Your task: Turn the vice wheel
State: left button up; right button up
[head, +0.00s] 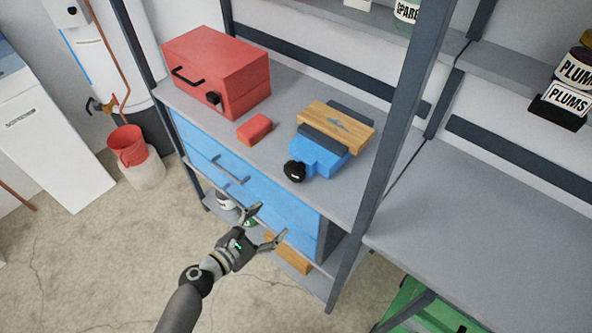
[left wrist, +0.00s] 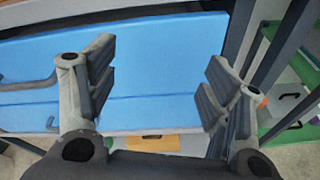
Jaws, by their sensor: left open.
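The blue vice (head: 318,154) sits on the grey workbench top, with a wooden board (head: 338,126) between its dark jaws. Its black wheel (head: 294,171) faces the front edge of the bench. My left gripper (head: 263,228) is open and empty, in front of the blue drawers and below the level of the wheel, apart from it. In the left wrist view its two fingers (left wrist: 155,88) are spread with the blue drawer front (left wrist: 150,60) beyond them. The vice and wheel do not show in the left wrist view. My right gripper is not in view.
A red toolbox (head: 217,72) and a small red block (head: 254,129) stand left of the vice on the bench (head: 225,134). A dark upright post (head: 385,150) rises just right of the vice. Drawer handles (head: 230,170) stick out below. A red bucket (head: 127,146) is at the left.

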aim_at(291, 173)
pick_arm(q)
notch_tip(291, 173, up, 9)
jog(key=w+n+t+h, duration=0.2)
jog(key=n, duration=0.1)
jog(key=p+x, duration=0.1)
jog(key=x, duration=0.3)
jog(key=p+x, duration=0.1)
jog(key=x, duration=0.4)
jog(key=shift+w+d+r, duration=0.2)
jog(key=shift+w+d, duration=0.35)
jog(key=shift+w, duration=0.1)
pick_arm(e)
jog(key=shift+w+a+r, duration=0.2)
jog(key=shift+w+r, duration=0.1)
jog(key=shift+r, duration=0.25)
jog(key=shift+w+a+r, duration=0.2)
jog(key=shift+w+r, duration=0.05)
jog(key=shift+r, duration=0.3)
